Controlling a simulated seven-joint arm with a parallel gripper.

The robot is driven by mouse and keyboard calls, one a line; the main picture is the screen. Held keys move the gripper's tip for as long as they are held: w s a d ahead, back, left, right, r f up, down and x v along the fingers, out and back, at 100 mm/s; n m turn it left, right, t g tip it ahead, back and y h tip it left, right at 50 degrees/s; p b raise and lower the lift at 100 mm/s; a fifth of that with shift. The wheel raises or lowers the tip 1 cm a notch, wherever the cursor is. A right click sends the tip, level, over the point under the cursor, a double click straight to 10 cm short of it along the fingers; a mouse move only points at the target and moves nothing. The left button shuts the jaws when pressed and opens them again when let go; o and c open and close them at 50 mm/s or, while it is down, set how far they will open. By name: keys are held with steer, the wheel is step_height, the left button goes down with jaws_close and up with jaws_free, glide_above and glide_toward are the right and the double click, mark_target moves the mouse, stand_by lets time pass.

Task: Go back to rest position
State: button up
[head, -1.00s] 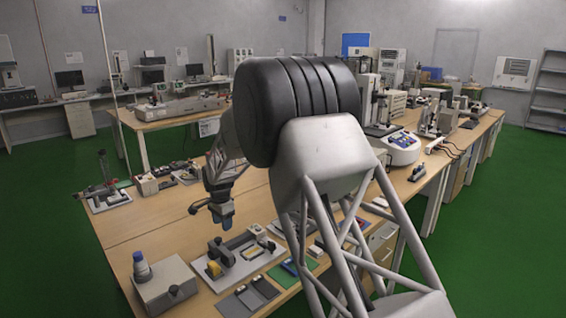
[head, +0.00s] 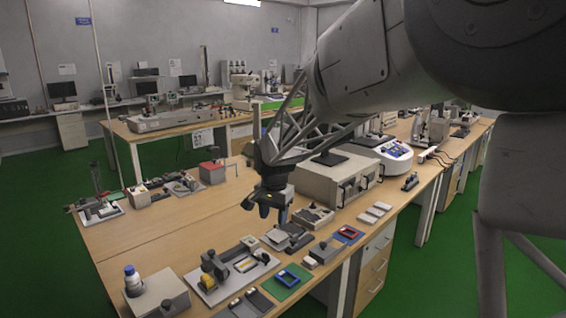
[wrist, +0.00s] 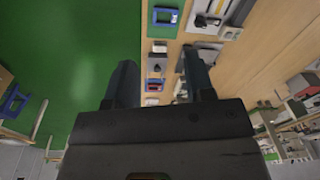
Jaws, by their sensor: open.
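My gripper (head: 268,212) hangs above the wooden workbench (head: 185,225) in the head view, fingers pointing down. It is open, with nothing seen between its fingers. In the wrist view the two dark fingers (wrist: 156,85) stand apart, with the green floor (wrist: 90,50) at left and the bench edge with small parts between and beyond them. My arm reaches in from the right of the head view and hides part of the room behind it.
A beige instrument box (head: 335,176) stands just behind. The bench's left middle is fairly clear.

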steer(key=s+d+r+n, duration=0.1)
steer(key=s+d+r, duration=0.3)
steer(key=s+d, duration=0.45)
steer(key=s+d+n, duration=0.1)
steer(key=s+d, duration=0.3)
steer(key=s, duration=0.6)
steer(key=s+d+f+n+t, duration=0.1)
steer(key=s+d, duration=0.3)
steer(key=s, duration=0.6)
steer(key=s+d+f+n, duration=0.1)
steer(key=s+d, duration=0.3)
steer(key=s, duration=0.7)
steer(key=shift+d+n+t, duration=0.3)
steer(key=shift+n, duration=0.4)
steer(key=shift+c, duration=0.3)
